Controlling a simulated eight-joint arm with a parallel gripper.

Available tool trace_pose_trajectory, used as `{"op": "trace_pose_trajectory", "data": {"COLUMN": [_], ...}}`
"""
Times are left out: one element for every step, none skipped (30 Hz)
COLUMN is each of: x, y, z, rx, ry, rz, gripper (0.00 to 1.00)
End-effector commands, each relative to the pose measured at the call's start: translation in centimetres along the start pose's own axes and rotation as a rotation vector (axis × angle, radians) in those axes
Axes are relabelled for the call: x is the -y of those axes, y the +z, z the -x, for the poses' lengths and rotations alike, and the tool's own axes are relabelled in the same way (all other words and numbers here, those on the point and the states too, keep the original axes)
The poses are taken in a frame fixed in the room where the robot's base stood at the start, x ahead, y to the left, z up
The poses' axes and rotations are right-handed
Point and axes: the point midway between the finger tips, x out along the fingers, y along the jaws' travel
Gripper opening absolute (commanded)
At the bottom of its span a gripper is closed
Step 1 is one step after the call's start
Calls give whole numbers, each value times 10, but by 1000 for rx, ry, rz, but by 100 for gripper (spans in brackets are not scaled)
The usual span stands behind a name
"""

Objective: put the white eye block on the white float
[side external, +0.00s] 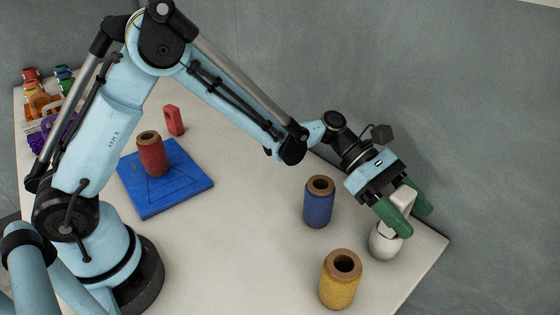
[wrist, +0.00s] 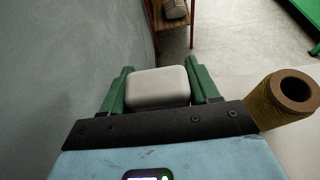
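The white eye block (side external: 402,197) is between the green fingers of my gripper (side external: 416,222), near the right corner of the table. In the wrist view the block (wrist: 158,88) fills the space between the fingers (wrist: 158,68), which are shut on its sides. The white float (side external: 383,244), a rounded white body, stands on the table just below the block and the near finger. The near finger hides part of the block and the float's top, so I cannot tell whether they touch. The float is not seen in the wrist view.
A blue spool (side external: 319,202) and a yellow spool (side external: 340,279) stand left of the float. A red spool (side external: 151,154) stands on a blue mat (side external: 190,190), with a red eye block (side external: 174,121) behind. Several coloured pieces (side external: 45,105) lie far left. The table's right edge is close.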

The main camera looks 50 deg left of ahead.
Motion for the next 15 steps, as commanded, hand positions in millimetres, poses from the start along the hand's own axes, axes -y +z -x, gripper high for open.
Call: {"op": "trace_pose_trajectory", "data": {"x": [0,0,0,0,0,0,0,0,0,0,0,0,0,0,0], "y": [0,0,0,0,0,0,0,0,0,0,0,1,1,2,4], "z": [0,0,0,0,0,0,0,0,0,0,0,0,1,1,2], "rx": [0,0,0,0,0,0,0,0,0,0,0,0,0,0,0], "ry": [0,0,0,0,0,0,0,0,0,0,0,0,0,0,0], "rz": [0,0,0,0,0,0,0,0,0,0,0,0,0,0,0], "gripper": [68,73,79,83,83,83,83,83,83,83,83,83,83,83,83]}}
